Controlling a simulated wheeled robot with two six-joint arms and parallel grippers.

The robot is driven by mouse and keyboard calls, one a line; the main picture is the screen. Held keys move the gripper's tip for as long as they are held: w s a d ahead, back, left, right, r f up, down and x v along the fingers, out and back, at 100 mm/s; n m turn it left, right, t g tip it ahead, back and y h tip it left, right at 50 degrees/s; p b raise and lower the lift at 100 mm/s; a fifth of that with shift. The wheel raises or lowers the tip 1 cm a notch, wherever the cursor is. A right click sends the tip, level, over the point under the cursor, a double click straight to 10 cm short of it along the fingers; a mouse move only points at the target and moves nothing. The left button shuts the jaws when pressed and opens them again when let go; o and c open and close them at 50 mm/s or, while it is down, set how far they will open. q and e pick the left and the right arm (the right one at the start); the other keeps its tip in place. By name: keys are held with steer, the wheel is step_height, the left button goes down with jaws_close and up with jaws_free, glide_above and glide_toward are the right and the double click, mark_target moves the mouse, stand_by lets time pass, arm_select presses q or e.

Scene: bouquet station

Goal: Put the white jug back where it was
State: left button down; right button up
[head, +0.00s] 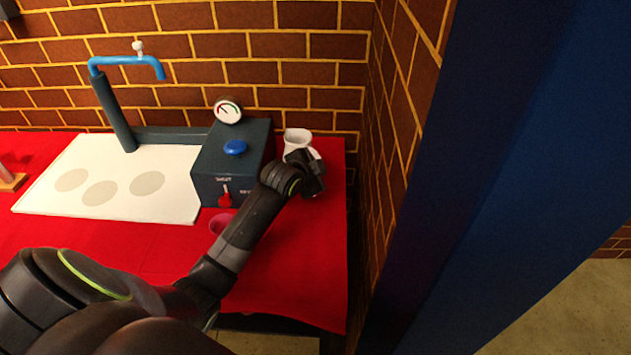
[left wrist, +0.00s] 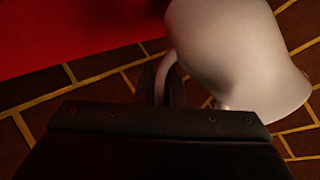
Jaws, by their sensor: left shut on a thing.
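The white jug (head: 298,141) is at the right end of the red-covered table, to the right of the dark box with the gauge. My left gripper (head: 309,172) is at the jug's near side and hides its lower part. In the left wrist view the white jug (left wrist: 235,50) fills the upper right, and its handle runs down between the fingers of my left gripper (left wrist: 165,85). The gripper is shut on the jug. I cannot tell from these views whether the jug's base touches the table. My right gripper is not in view.
A dark box (head: 235,165) with a gauge (head: 228,110), blue knob and red lever stands left of the jug. A white board (head: 110,205) with grey circles lies below a blue tap (head: 125,60). A brick wall (head: 395,100) is close on the right.

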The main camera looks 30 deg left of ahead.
arm_select(q)
steer(key=shift+f, duration=2.2)
steer(key=shift+f, duration=0.1)
steer(key=c, duration=1.5)
jaws_free()
steer(key=shift+s+r, duration=0.35)
steer(key=shift+s, duration=0.1)
steer(key=v, duration=1.1)
steer(key=shift+p, duration=0.4)
